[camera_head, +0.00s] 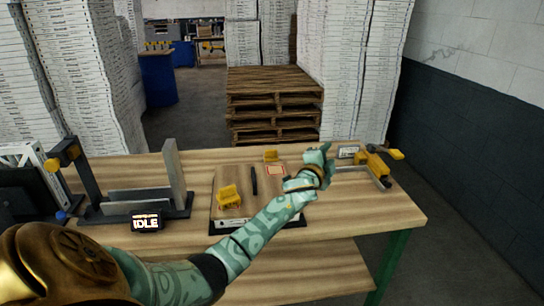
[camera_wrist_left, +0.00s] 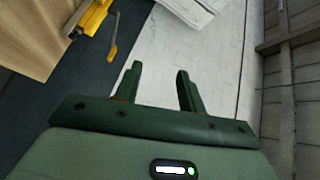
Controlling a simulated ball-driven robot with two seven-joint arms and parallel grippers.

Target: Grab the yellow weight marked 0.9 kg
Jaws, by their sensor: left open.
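No 0.9 kg marking is readable on either, so I cannot tell which is the marked weight. My left gripper (camera_head: 325,157) is over the bench's back right, to the right of both pieces and apart from them. In the left wrist view its fingers (camera_wrist_left: 160,80) are spread with nothing between them. My right gripper is not in view.
A yellow clamp-like fixture (camera_head: 374,164) stands at the bench's right end, near my left gripper; it also shows in the left wrist view (camera_wrist_left: 94,17). A dark rack with upright plates (camera_head: 150,197) and an IDLE display (camera_head: 146,221) stand left. Pallets (camera_head: 273,92) and white stacks (camera_head: 343,70) are behind.

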